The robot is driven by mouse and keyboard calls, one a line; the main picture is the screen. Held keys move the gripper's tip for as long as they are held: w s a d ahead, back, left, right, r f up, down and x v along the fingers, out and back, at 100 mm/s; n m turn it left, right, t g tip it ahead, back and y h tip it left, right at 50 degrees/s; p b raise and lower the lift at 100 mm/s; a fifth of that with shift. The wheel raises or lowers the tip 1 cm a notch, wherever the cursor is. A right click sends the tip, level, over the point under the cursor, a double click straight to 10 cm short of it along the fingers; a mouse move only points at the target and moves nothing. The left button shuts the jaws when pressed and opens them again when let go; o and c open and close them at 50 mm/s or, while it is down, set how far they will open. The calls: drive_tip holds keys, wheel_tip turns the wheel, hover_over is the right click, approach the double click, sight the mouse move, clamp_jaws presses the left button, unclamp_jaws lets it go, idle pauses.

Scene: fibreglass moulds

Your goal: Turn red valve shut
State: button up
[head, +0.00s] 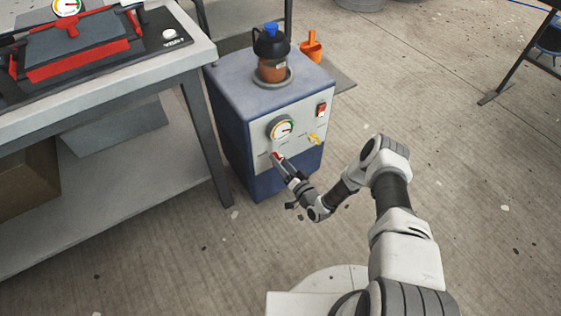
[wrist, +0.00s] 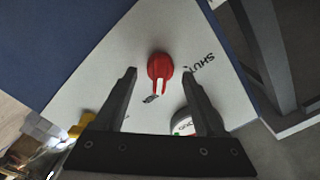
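The red valve (head: 276,156) is on the pale front panel of a blue cabinet (head: 230,130), at lower left below a round gauge. In the wrist view the red valve (wrist: 160,66) has a round hub and a handle pointing down the picture, near a small dark label. The word SHUT (wrist: 199,63) is printed to its right. My gripper (head: 284,166) is at the panel by the valve. In the wrist view my gripper (wrist: 160,73) is open, one finger on each side of the valve, with gaps between. Contact with the panel cannot be told.
The gauge (head: 281,128), a yellow valve (head: 314,138) and a red switch (head: 321,110) share the panel. A workbench (head: 130,75) is close at left; floor is clear at right.

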clamp_jaws()
drive_tip(key=shift+n, duration=0.4)
drive_tip(key=n, duration=0.3)
drive_tip(key=shift+a+r+n, duration=0.1)
drive_tip(key=shift+a+n, duration=0.05)
drive_tip(key=shift+n, duration=0.25)
drive_tip(key=n, duration=1.3)
drive_tip(key=shift+s+a, duration=0.2)
drive_tip(key=shift+a, duration=0.05)
drive_tip(key=shift+n, duration=0.3)
